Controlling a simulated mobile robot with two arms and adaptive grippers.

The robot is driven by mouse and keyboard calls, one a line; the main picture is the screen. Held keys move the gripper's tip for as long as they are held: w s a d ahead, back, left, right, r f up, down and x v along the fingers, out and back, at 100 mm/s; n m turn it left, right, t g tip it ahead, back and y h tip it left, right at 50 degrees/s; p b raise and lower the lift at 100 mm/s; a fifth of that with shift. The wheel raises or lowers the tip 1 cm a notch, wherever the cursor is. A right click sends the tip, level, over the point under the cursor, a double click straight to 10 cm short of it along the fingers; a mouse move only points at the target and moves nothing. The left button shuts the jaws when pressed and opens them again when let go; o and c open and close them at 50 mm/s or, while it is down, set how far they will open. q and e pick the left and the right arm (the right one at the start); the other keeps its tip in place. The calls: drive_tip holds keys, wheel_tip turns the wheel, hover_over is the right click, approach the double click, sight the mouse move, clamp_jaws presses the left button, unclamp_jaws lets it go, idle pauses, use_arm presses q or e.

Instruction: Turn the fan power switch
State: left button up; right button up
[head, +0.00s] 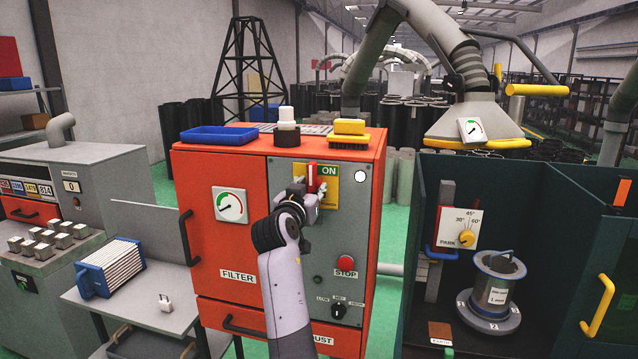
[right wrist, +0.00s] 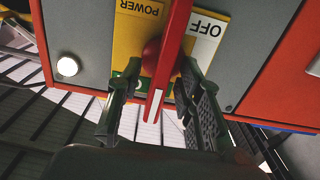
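The fan power switch is a red lever (head: 312,177) on a yellow plate (head: 331,190) on the grey panel of the orange cabinet. A green ON label (head: 329,171) shows beside it. In the right wrist view, the red lever (right wrist: 168,65) with a white stripe crosses the yellow POWER plate (right wrist: 133,40), near a white OFF label (right wrist: 205,30). My right gripper (head: 311,188) is at the lever. Its fingers (right wrist: 160,80) stand on both sides of the lever, apart, with a gap on the left side. They partly hide the switch in the head view. My left gripper is not in view.
A red STOP button (head: 346,262) and a black selector knob (head: 338,310) sit lower on the panel. A round white lamp (head: 361,176) is right of the switch. A gauge (head: 230,205) is on the left door. A blue tray (head: 219,135) and a yellow brush (head: 349,131) lie on top.

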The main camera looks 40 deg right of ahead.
drive_tip(key=shift+w+d, duration=0.1)
drive_tip(key=shift+w, duration=0.05)
drive_tip(key=shift+a+r, duration=0.25)
drive_tip(key=shift+a, duration=0.05)
drive_tip(key=shift+d+f, duration=0.1)
drive_tip(key=shift+d, duration=0.05)
clamp_jaws()
idle(0.5)
